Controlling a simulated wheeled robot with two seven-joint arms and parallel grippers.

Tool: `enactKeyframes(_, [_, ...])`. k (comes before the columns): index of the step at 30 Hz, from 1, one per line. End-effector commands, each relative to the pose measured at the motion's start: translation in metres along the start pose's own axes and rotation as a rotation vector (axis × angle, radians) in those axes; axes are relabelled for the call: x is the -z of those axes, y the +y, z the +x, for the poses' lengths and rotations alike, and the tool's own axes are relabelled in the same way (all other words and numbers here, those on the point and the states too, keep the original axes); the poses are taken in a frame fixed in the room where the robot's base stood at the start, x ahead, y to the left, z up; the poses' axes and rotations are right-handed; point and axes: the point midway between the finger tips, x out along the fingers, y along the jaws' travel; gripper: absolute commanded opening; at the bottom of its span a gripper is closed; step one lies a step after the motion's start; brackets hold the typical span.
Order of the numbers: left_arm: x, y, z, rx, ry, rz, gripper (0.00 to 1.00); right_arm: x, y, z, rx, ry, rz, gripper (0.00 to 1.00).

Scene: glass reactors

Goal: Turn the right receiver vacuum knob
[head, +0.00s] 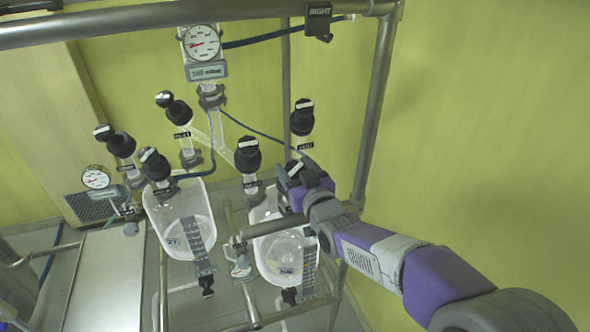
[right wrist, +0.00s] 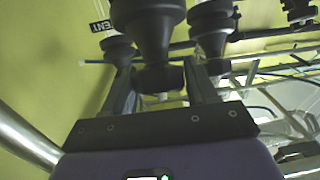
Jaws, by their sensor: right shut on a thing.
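My right gripper (head: 291,181) reaches in from the lower right. It is shut on a black knob (head: 294,168) with a white mark on top, above the right glass receiver (head: 284,254). In the right wrist view the fingers (right wrist: 160,88) stand on both sides of this black knob (right wrist: 151,40). The gripper hides its lower part, and I cannot read its label. Close by are a black knob with a white mark (head: 247,155) to the left and the vent knob (head: 302,118) behind. My left gripper is not in view.
The left receiver (head: 180,225) stands to the left with several black knobs above it. A gauge (head: 201,42) and display hang at the top. A metal frame post (head: 374,100) stands right of the knobs, and a horizontal rail (head: 290,224) passes below my gripper.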

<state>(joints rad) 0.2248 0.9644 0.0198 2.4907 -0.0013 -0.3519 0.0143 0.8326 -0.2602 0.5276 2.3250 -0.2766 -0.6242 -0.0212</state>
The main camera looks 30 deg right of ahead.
Motion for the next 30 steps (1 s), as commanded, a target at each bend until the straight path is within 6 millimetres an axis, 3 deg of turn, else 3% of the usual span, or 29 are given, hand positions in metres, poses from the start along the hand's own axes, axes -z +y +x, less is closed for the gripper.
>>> enactKeyframes(25, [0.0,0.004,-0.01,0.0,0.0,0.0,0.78,0.0,0.0,0.0,0.12,0.0,-0.071,0.27])
enactKeyframes(26, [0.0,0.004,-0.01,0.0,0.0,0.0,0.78,0.0,0.0,0.0,0.12,0.0,-0.071,0.59])
enactKeyframes(30, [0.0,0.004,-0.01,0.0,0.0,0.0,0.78,0.0,0.0,0.0,0.12,0.0,-0.071,0.78])
